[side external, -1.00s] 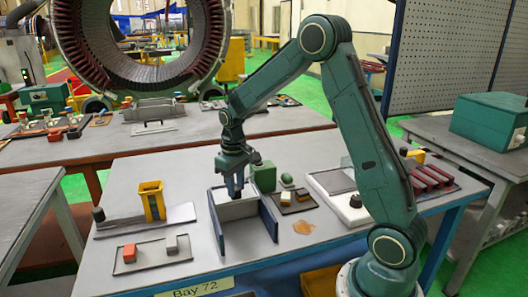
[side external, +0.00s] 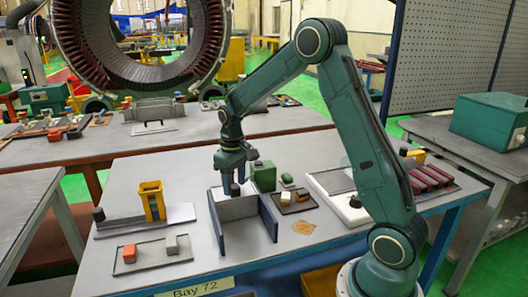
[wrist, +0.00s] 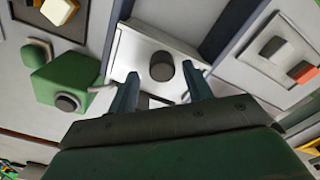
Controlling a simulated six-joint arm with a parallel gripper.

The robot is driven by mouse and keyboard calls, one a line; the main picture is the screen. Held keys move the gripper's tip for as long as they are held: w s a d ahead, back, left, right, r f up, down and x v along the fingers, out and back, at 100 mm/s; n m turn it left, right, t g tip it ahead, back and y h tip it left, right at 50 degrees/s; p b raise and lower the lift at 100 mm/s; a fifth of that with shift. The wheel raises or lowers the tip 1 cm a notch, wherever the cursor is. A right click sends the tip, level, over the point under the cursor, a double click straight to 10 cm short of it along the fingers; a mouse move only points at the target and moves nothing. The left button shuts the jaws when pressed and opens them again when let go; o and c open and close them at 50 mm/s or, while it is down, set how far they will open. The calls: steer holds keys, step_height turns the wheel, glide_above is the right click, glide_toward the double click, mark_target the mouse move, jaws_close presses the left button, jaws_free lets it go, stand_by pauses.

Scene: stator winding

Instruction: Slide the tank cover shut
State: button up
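A pale plate with a round dark knob, seemingly the tank cover, lies between two upright blue-grey panels in the side view (side external: 240,206) and the wrist view (wrist: 138,54). The dark knob (side external: 235,189) stands up from it and shows clearly in the wrist view (wrist: 162,66). A dark gap shows beside the plate, between my fingers in the wrist view. My gripper (side external: 235,181) is above the plate, fingers down. In the wrist view my gripper (wrist: 160,88) is open and empty, with the knob beyond and between its fingertips. I cannot tell the exact height left between them.
The right upright panel (side external: 268,217) and left upright panel (side external: 216,222) flank the plate closely. A yellow holder (side external: 152,200) and a tray with small blocks (side external: 150,255) are at left. The front right tabletop is mostly clear.

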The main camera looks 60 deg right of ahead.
mark_target(235, 187)
step_height(235, 187, up, 14)
stand_by(0.9)
steer(key=s+a+r+t, duration=0.3)
steer(key=s+a+r, duration=0.3)
steer(key=s+a, duration=0.45)
steer(key=s+a+f+t, duration=0.1)
steer(key=s+f, duration=0.1)
steer(key=s, duration=0.5)
steer(key=s+a+f+n+t, duration=0.1)
steer(key=s+a, duration=0.1)
steer(key=s, duration=0.5)
steer(key=shift+s+a+f+t, duration=0.2)
steer(key=shift+f+t, duration=0.1)
steer(key=shift+f, duration=0.1)
stand_by(0.7)
